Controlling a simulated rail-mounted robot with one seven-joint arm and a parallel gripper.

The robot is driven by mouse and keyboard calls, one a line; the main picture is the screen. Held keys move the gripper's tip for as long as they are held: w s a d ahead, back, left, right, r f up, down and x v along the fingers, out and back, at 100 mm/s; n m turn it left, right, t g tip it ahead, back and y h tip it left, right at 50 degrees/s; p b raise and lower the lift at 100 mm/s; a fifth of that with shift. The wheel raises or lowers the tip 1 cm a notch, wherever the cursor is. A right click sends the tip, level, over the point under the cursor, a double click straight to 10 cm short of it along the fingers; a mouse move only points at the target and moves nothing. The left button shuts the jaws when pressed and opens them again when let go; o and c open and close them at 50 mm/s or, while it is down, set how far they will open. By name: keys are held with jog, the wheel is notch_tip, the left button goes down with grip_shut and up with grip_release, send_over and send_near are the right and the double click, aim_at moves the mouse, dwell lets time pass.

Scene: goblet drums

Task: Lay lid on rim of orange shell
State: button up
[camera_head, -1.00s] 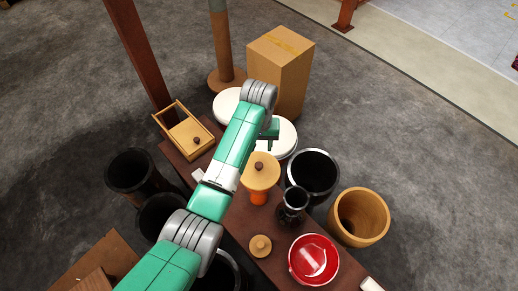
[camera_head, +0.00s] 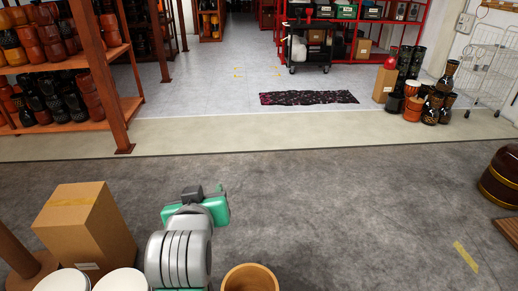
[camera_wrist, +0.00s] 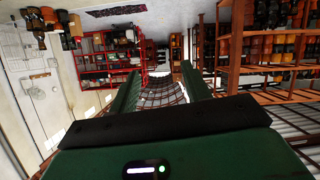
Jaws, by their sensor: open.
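My gripper (camera_head: 216,203) is raised at the far end of my arm, left of centre in the head view. In the wrist view its two green fingers (camera_wrist: 160,80) stand apart with nothing between them. The lid and the orange shell are in neither view now. The work table is also out of sight, below the head view's lower edge.
A cardboard box (camera_head: 85,228) stands at lower left, beside two white drumheads (camera_head: 120,281). A tan wooden shell's rim (camera_head: 250,273) shows at the bottom edge. Shelves of drums (camera_head: 60,85) stand back left.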

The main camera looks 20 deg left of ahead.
jog(key=s+d+r+m+t, duration=0.2)
jog(key=d+r+t, duration=0.2)
jog(key=d+r, duration=0.45)
jog(key=s+d+r+m+t+h, duration=0.3)
jog(key=s+d+r+t, duration=0.5)
jog(key=s+d+r, duration=0.6)
notch_tip(320, 180, up, 4)
jog(key=shift+s+r+h, duration=0.1)
jog(key=shift+s+h, duration=0.55)
jog(key=shift+h, duration=0.05)
jog(key=shift+d, duration=0.1)
